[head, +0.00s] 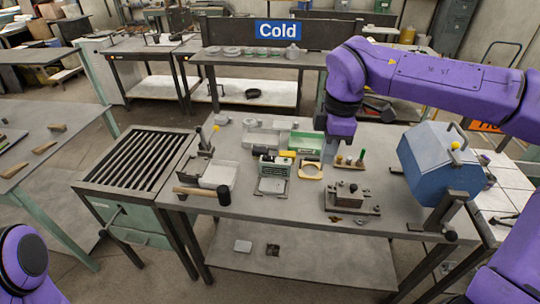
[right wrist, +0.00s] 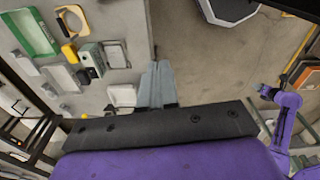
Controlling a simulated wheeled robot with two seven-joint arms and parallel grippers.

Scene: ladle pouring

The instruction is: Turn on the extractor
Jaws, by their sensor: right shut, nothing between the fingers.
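I cannot tell for sure which object is the extractor. A blue many-sided housing (head: 436,165) on a dark metal stand is at the right end of the middle table. A small grey-green device (head: 272,175) with a flat pale plate stands near the table's middle; a similar device shows at the left in the right wrist view (right wrist: 90,58). My right gripper (right wrist: 158,66) is shut and empty, its fingers together. In the head view my right wrist hangs over the table's back part, and its fingertips are not clear.
A slatted grate (head: 140,158) stands to the left. A blue "Cold" sign (head: 278,30) is behind.

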